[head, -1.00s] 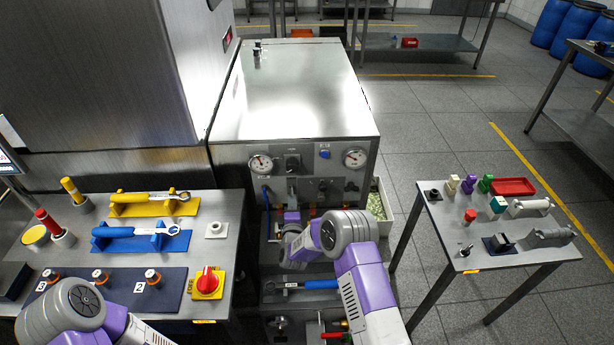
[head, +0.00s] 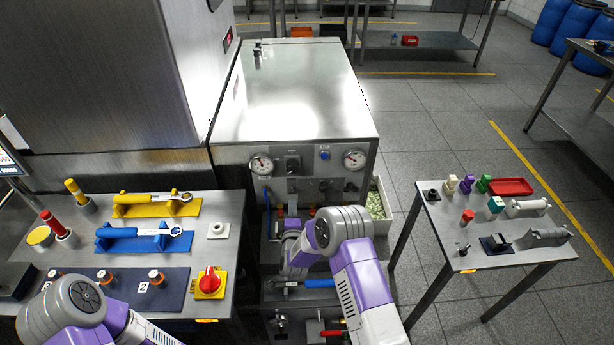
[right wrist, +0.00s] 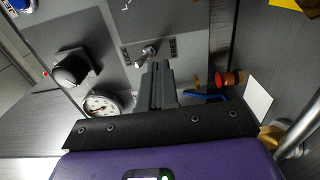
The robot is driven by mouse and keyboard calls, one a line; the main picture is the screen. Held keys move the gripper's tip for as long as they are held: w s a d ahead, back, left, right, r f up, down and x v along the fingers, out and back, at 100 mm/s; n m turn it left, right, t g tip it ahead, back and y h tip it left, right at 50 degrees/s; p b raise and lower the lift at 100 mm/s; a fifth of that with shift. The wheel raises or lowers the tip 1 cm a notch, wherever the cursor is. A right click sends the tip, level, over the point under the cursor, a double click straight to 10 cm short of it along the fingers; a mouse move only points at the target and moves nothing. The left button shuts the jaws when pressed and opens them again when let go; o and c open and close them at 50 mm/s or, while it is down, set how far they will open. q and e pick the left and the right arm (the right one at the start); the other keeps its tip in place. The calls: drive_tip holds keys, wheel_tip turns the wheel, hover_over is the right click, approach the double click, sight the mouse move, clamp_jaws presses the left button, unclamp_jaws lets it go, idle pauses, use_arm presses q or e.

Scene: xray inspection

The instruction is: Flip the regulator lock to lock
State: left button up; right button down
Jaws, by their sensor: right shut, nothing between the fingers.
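The regulator lock is a small metal toggle (right wrist: 148,51) on the grey panel, with a dark label on each side, in the right wrist view. In the head view, my right arm covers much of the area below the cabinet front (head: 235,152). My left arm shows at the lower left of the head view, but its gripper is out of view.
Near the toggle are a black knob (right wrist: 72,68), a gauge (right wrist: 100,104), a blue hose (right wrist: 205,96) and a red-orange fitting (right wrist: 230,78). In the head view, a table with wrenches (head: 218,255) stands left.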

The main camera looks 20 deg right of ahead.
use_arm(q)
drive_tip(key=shift+r+p, duration=0.35)
drive_tip(key=shift+r, duration=0.1)
use_arm(e)
drive_tip(key=shift+v, duration=1.95)
drive_tip(key=shift+f, duration=0.2)
